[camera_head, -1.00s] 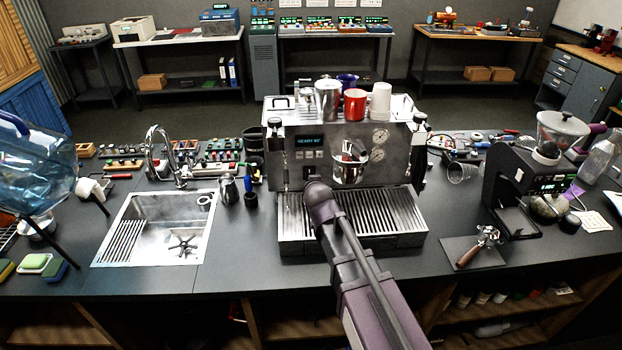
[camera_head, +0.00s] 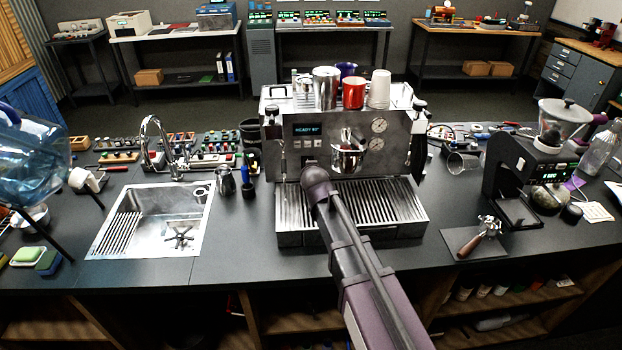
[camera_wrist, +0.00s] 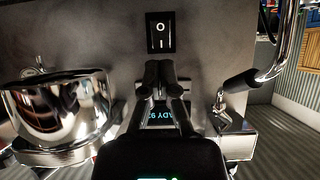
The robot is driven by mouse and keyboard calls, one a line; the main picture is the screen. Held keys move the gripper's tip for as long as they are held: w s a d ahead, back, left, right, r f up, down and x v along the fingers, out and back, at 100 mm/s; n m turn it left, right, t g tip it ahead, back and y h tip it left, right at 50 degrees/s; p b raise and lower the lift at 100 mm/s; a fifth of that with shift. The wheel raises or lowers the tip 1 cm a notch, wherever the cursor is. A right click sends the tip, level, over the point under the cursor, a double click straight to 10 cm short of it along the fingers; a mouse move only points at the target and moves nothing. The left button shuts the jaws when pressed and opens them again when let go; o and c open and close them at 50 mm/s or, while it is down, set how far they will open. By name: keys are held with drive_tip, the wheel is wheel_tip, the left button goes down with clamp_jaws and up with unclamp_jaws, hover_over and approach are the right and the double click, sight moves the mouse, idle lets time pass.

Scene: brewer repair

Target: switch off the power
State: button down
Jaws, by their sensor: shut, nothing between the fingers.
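The espresso machine (camera_head: 292,165) stands mid-counter with a lit display (camera_head: 306,129) reading READY. In the wrist view, a black rocker switch (camera_wrist: 160,32) with white O and I marks sits on its steel front panel. The O is nearer the top of that picture; I cannot tell which side is pressed. My gripper (camera_wrist: 160,70) is shut and empty, its fingertips just below the switch in the picture. I cannot tell whether they touch the panel. Behind the fingers the display (camera_wrist: 160,115) is partly hidden. In the head view my arm hides the gripper and the switch.
A chrome brew group (camera_wrist: 58,115) juts out left of my fingers, and a steam wand with a black grip (camera_wrist: 240,80) is on the right. Cups (camera_head: 353,92) stand on the machine. A sink (camera_head: 150,220) lies left, a grinder (camera_head: 525,175) right.

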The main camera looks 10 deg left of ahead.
drive_tip(key=b+x, duration=0.3)
drive_tip(key=x, duration=0.5)
drive_tip(key=shift+a, duration=0.15)
